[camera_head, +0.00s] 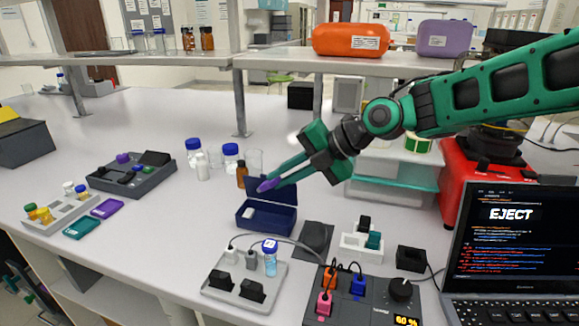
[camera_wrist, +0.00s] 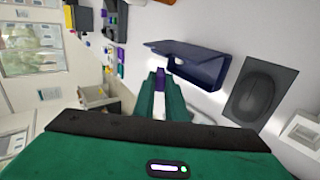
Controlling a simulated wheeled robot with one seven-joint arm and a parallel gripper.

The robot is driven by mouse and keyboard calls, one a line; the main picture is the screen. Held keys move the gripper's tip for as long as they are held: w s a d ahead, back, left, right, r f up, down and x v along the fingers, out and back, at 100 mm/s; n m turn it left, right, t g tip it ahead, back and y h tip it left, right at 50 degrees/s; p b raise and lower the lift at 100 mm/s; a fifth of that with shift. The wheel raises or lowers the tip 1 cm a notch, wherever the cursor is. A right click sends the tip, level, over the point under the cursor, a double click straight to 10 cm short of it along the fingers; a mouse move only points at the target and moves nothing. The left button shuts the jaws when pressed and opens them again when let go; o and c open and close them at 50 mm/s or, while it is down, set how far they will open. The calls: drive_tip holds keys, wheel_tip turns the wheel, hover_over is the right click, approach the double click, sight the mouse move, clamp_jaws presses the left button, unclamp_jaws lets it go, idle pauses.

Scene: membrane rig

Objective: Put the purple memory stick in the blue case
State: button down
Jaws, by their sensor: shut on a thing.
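The purple memory stick (camera_head: 267,185) is between the fingertips of my green gripper (camera_head: 272,181), which is shut on it. In the wrist view the stick (camera_wrist: 160,78) shows at the tips of the gripper (camera_wrist: 158,95). The dark blue case (camera_head: 266,221) lies open on the bench with its lid raised at the back. A small white item (camera_head: 248,213) is inside it at the left. The stick appears above the case, near the raised lid; the exact height is hard to tell. The case also shows in the wrist view (camera_wrist: 205,72), beyond the fingertips.
A brown bottle (camera_head: 241,176) and blue-capped jars (camera_head: 231,158) stand just behind the case. A dark mouse pad (camera_head: 316,237) lies to its right. A grey block with plugs (camera_head: 245,286) and a small vial (camera_head: 270,258) are in front. A laptop (camera_head: 516,250) stands far right.

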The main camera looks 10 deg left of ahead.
drive_tip(key=shift+w+f, duration=0.15)
drive_tip(key=shift+w, duration=0.05)
drive_tip(key=shift+f, duration=4.15)
drive_tip(key=c, duration=1.3)
unclamp_jaws()
drive_tip(key=shift+s+r, duration=0.1)
drive_tip(key=shift+s, duration=0.05)
drive_tip(key=shift+s+a+r, duration=0.15)
drive_tip(key=shift+s+r, duration=1.25)
drive_tip(key=shift+r, duration=0.05)
wheel_tip(320, 180, up, 9)
drive_tip(key=s, duration=0.3)
